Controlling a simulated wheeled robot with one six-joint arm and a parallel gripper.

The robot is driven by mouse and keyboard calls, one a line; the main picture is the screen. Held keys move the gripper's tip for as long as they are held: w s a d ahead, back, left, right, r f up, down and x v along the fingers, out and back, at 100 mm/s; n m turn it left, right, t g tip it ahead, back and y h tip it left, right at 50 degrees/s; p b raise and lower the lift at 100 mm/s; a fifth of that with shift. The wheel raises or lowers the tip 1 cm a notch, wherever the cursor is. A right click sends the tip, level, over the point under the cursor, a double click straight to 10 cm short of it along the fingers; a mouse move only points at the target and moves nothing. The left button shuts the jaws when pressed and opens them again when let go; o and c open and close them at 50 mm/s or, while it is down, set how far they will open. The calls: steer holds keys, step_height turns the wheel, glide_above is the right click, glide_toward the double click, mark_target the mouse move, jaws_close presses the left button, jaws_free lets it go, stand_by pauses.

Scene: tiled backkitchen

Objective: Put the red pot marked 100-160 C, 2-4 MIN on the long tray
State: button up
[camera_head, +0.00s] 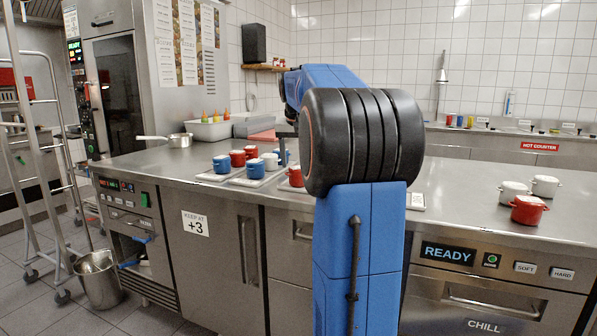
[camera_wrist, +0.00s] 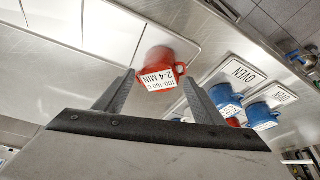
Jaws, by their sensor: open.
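The red pot marked 100-160 C, 2-4 MIN (camera_wrist: 158,55) is in the wrist view, its label appearing upside down. My gripper (camera_wrist: 158,77) is open, with a finger to either side of the pot in the picture; I cannot tell whether they touch it. A long pale tray (camera_wrist: 85,22) with dividing lines runs beside the pot, its rounded corner near it. I cannot tell whether the pot rests on that tray. In the head view my arm hides my gripper. A white tray end (camera_head: 416,201) shows right of my arm.
Blue pots (camera_wrist: 226,95) stand on trays tagged OVEN (camera_wrist: 243,72). In the head view, red and blue pots (camera_head: 222,164) crowd left of my arm. Another red pot (camera_head: 528,210) and white pots (camera_head: 545,186) stand at right. The steel counter (camera_head: 460,195) is clear between.

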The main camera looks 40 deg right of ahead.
steer(key=v, duration=0.6)
steer(key=shift+f, duration=0.1)
steer(key=s+a+f+n+t+y, duration=0.15)
steer(key=s+a+f, duration=0.3)
steer(key=a, duration=0.65)
steer(key=s+a+f+n, duration=0.3)
steer(key=s+a+f, duration=0.15)
steer(key=a, duration=0.75)
steer(key=s+a+f+n+y, duration=0.1)
steer(key=s+a+f+n, duration=0.1)
steer(key=s+a+f, duration=0.5)
steer(key=s+a+f+n+y, duration=0.1)
steer(key=s+a+f+n, duration=0.2)
steer(key=s+a+f, duration=0.4)
steer(key=s+f, duration=0.3)
steer(key=f, duration=0.3)
steer(key=shift+s+a+f, duration=0.3)
steer(key=shift+s+a, duration=0.1)
steer(key=shift+n, duration=0.25)
